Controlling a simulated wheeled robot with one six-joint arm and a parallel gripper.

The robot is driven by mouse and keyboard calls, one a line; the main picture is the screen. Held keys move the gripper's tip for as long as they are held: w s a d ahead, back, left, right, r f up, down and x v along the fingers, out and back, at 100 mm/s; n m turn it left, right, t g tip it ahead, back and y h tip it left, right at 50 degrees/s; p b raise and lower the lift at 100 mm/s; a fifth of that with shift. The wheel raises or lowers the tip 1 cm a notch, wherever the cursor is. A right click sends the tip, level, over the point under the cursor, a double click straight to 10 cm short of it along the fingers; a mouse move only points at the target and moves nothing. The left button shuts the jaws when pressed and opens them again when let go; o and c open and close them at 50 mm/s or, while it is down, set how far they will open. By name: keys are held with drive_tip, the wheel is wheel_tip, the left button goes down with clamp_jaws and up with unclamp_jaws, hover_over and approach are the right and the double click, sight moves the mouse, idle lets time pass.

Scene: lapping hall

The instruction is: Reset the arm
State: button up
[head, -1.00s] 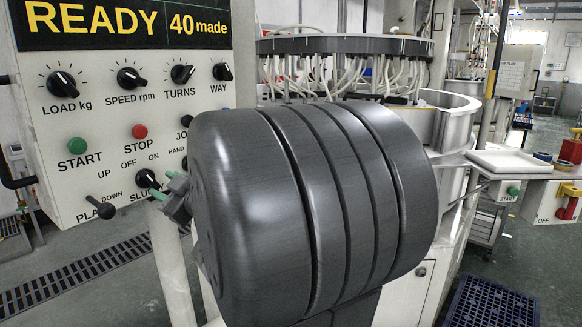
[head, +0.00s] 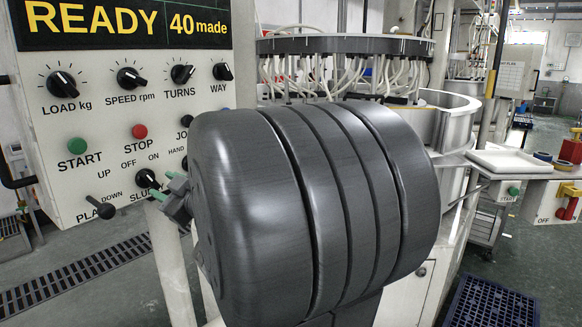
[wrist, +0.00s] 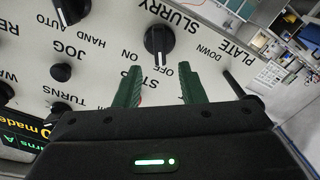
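My gripper (wrist: 159,72) shows in the wrist view with its two green fingers apart and nothing between them. The fingers point at the white control panel (wrist: 110,65), near the black SLURRY knob (wrist: 159,41). How far the fingertips are from the panel is hard to tell. In the head view my gripper (head: 172,190) shows small and partly hidden behind my large dark arm link. It is in front of the lower right of the panel (head: 100,150), beside the SLURRY knob (head: 147,179). The display reads READY and 40 made.
The panel also carries a green START button (head: 77,146), a red STOP button (head: 139,132) and a PLATE lever (head: 107,209). A round lapping machine (head: 455,110) stands behind my arm. A white tray (head: 510,163) is at right, with a blue crate (head: 492,303) on the floor.

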drive_tip(key=x, duration=0.6)
drive_tip(key=shift+w+a+r+p, duration=0.1)
drive_tip(key=shift+a+r+p, duration=0.1)
drive_tip(key=shift+p, duration=0.15)
drive_tip(key=shift+d+r+m+p, duration=0.15)
drive_tip(key=shift+m+p, duration=0.85)
drive_tip(key=m+p, duration=0.5)
drive_tip(key=m, duration=0.1)
approach(151, 177)
drive_tip(key=v, duration=0.3)
drive_tip(key=shift+d, duration=0.5)
